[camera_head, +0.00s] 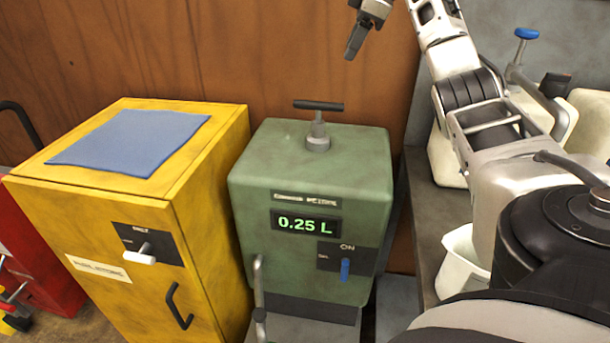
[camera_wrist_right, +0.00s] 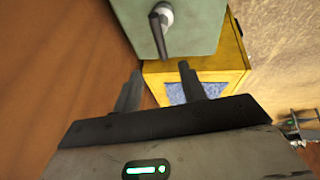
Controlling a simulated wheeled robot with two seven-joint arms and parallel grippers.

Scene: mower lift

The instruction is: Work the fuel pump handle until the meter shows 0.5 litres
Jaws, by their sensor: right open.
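The green fuel pump (camera_head: 310,172) stands in the middle of the head view. Its black T-shaped handle (camera_head: 318,105) sits low on a grey collar on top. The meter (camera_head: 306,222) reads 0.25 L in green digits. A blue switch lever (camera_head: 345,269) is on the pump's front by the label ON. My right gripper (camera_head: 354,42) is open and empty, above and a little right of the handle, not touching it. In the right wrist view, the handle (camera_wrist_right: 159,35) shows beyond the two spread fingers (camera_wrist_right: 157,85). My left gripper is not in view.
A yellow cabinet (camera_head: 190,215) with a blue cloth (camera_head: 130,141) on top stands left of the pump. A red cabinet (camera_head: 40,268) is at the far left. White canisters (camera_head: 588,118) and a white tub (camera_head: 460,262) stand on the right. A wooden wall (camera_head: 230,50) is close behind.

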